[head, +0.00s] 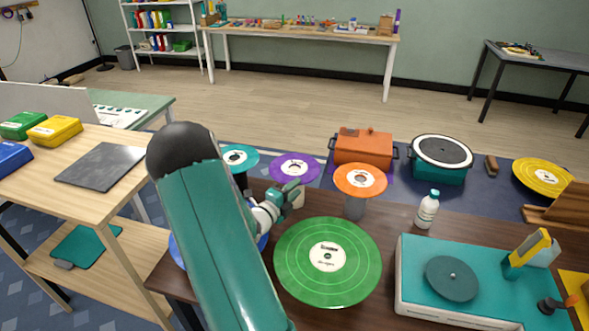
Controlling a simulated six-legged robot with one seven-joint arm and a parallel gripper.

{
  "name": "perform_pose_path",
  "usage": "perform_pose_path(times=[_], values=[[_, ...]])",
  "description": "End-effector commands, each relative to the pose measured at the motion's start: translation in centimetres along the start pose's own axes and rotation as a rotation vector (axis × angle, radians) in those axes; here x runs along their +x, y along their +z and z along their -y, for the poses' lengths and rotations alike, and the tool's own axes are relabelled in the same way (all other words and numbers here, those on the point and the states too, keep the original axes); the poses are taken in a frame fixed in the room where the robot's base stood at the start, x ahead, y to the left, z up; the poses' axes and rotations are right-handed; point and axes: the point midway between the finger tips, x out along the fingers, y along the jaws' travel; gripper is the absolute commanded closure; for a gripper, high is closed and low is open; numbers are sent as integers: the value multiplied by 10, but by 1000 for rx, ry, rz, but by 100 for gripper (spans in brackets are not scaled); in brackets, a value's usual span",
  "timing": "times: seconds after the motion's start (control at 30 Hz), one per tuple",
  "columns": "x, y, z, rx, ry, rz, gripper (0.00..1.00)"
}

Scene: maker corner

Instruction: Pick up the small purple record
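The small purple record (294,167) has a white label and lies flat and raised, between a teal record (238,158) on the left and an orange record (360,180) on the right. A white object shows below its near edge; I cannot tell if it is a stand. My gripper (291,193) is just in front of and below the purple record's near edge. The gap between the fingers is too small and partly hidden to read. No record is visibly held.
A large green record (328,262) lies in front on the dark table. The orange record stands on a grey support (354,207). A white bottle (427,210) and a teal turntable (485,285) are to the right. A blue record is partly hidden by my arm.

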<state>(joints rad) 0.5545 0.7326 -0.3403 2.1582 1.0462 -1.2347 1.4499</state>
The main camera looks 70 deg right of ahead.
Motion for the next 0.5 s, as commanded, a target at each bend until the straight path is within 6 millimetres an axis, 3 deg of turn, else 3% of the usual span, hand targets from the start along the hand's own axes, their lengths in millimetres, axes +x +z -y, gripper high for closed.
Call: perform_pose_path(times=[0.33, 0.5], values=[[43, 6, -3, -1, 0, 0, 68], [53, 6, -2, -1, 0, 1, 68]])
